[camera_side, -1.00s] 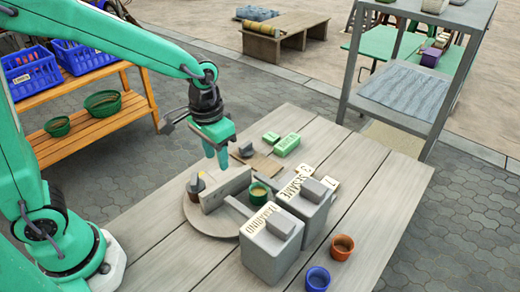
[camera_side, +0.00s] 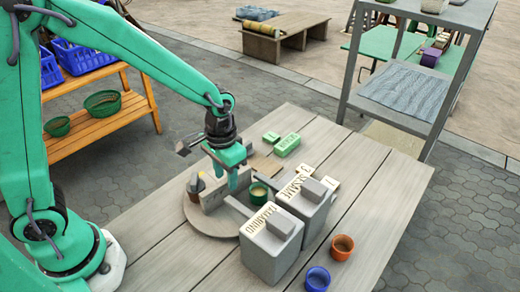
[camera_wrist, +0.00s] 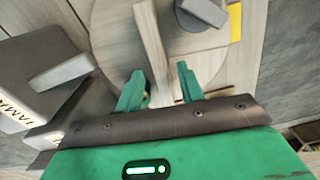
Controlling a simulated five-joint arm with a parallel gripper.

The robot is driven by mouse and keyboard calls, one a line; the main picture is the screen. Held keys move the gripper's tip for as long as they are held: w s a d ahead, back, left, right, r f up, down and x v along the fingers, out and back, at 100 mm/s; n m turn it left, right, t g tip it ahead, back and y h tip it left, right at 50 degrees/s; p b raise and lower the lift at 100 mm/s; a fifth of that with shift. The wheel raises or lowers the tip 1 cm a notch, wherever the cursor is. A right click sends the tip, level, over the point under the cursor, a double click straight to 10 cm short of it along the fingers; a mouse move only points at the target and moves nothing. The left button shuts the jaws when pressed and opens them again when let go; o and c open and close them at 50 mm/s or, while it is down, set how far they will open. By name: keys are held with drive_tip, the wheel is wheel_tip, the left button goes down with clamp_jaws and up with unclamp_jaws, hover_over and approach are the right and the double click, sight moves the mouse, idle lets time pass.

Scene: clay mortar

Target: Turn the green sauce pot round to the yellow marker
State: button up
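The round turntable (camera_side: 205,228) lies on the table, with an upright pale divider (camera_side: 211,197) across it. The green pot (camera_side: 259,191) stands behind the divider's right part in the side view. My gripper (camera_side: 236,182) is low over the divider. In the wrist view my gripper (camera_wrist: 160,72) is open, one finger on each side of the divider (camera_wrist: 151,40), with gaps visible. The yellow marker (camera_wrist: 235,22) shows at the turntable's right edge in the wrist view, beside a dark-topped pot (camera_wrist: 203,12). I cannot make out the green pot there.
An orange pot (camera_side: 342,247) and a blue pot (camera_side: 317,279) stand in front. Green blocks (camera_side: 286,145) lie behind.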

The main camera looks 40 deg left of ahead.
sight(226, 180)
drive_tip(key=shift+f, duration=2.05)
drive_tip(key=shift+c, duration=0.2)
clamp_jaws()
